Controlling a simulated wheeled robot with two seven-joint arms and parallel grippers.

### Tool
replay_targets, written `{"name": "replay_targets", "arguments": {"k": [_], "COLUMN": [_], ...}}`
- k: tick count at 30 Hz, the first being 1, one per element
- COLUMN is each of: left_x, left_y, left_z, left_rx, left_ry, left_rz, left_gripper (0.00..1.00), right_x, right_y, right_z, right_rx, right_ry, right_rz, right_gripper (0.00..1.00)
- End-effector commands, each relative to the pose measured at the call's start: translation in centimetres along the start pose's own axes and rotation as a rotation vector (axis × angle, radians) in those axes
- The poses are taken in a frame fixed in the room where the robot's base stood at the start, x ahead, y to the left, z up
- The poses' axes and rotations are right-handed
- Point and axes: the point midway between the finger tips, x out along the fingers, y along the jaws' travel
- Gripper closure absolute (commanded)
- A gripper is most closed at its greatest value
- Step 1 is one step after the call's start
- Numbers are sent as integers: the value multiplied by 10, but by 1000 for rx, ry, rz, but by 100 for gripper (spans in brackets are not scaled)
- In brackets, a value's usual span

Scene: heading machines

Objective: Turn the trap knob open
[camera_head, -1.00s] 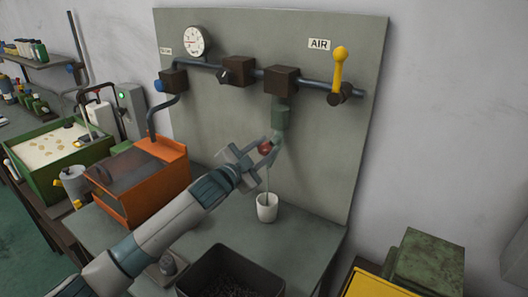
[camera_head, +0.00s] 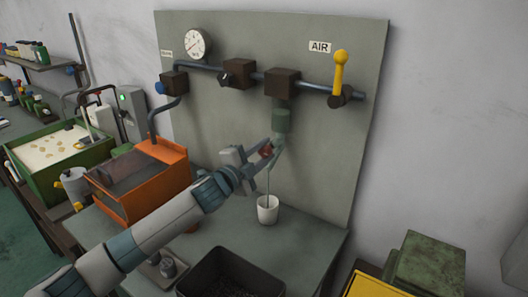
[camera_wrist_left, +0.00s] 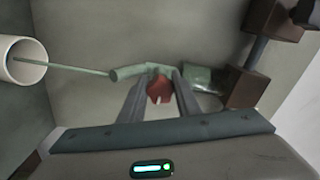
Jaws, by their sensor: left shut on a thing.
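The trap knob is a small red knob (camera_head: 266,151) below the green trap body (camera_head: 282,121), under the middle-right dark block of the air line. My left gripper (camera_head: 271,148) is shut on the red knob, with its fingers on either side of it. In the left wrist view the red knob (camera_wrist_left: 159,89) sits between the two fingers, and its lobed face shows. A pale green drain tube (camera_wrist_left: 128,72) runs from beside the knob toward a white cup (camera_wrist_left: 22,60). The cup (camera_head: 267,209) stands on the bench below. My right gripper is not in view.
A panel (camera_head: 335,150) behind carries a gauge (camera_head: 194,44), dark blocks on a pipe and a yellow lever (camera_head: 340,72). An orange machine (camera_head: 150,180) stands left of my forearm. A black bin (camera_head: 228,275) is at the bench front.

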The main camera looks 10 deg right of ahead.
Motion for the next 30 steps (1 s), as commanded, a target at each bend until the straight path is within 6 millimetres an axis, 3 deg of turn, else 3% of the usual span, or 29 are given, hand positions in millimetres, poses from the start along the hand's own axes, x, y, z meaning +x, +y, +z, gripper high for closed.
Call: {"name": "replay_targets", "arguments": {"k": [5,6,8,22,30], "left_x": [0,0,0,-4,-28], "left_y": [2,2,2,1,2], "left_z": [0,0,0,1,1], "left_rx": [1,0,0,-1,0], "left_ry": [-1,-1,-1,-1,0], "left_rz": [2,2,2,1,0], "left_gripper": [92,63,51,51,51], "right_x": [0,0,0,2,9], "right_y": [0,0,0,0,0], "right_z": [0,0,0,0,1], "right_rx": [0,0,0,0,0], "right_ry": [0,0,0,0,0], "right_rz": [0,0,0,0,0], "right_gripper": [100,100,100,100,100]}}
